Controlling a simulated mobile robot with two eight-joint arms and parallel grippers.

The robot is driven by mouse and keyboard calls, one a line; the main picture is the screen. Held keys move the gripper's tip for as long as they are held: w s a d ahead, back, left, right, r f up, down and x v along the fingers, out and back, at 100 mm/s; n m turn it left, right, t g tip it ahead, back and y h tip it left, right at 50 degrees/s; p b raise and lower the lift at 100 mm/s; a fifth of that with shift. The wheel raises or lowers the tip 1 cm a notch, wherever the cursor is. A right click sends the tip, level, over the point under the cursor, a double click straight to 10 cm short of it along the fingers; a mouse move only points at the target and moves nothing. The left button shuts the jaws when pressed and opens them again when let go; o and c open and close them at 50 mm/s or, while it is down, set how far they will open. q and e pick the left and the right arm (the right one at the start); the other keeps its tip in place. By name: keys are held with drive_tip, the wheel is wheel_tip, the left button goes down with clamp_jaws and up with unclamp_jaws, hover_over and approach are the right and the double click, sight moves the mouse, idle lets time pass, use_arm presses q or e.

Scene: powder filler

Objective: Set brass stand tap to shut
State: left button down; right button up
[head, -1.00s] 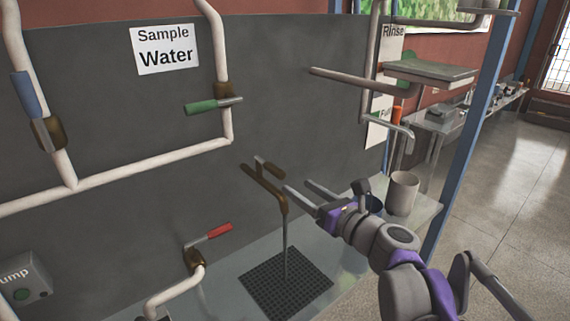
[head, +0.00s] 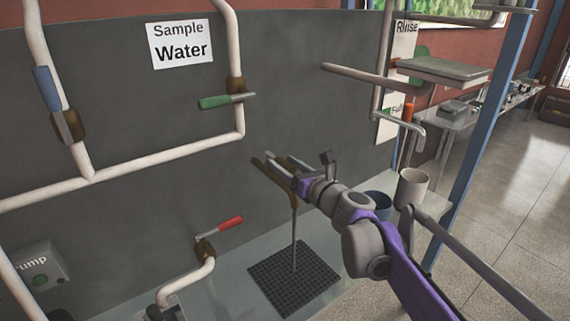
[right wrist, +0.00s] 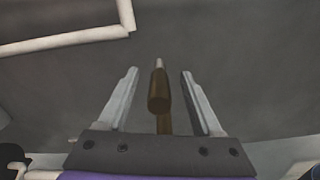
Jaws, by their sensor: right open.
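The brass stand tap (head: 272,176) stands over a dark drain grate, in front of the grey panel. A thin pale vertical line (head: 294,243) runs from its spout down to the grate; I cannot tell whether it is water or a rod. My right gripper (head: 283,163) is at the tap's top and hides part of it. In the right wrist view the gripper (right wrist: 158,88) is open, with the brown-brass tap handle (right wrist: 158,95) between its two fingers and a gap on both sides. My left gripper is not in view.
The dark drain grate (head: 293,278) lies on the bench below. A red-handled valve (head: 218,231) is to the left, and a green-handled valve (head: 226,101) is above on a white pipe.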

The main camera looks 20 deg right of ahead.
clamp_jaws()
idle(1.4)
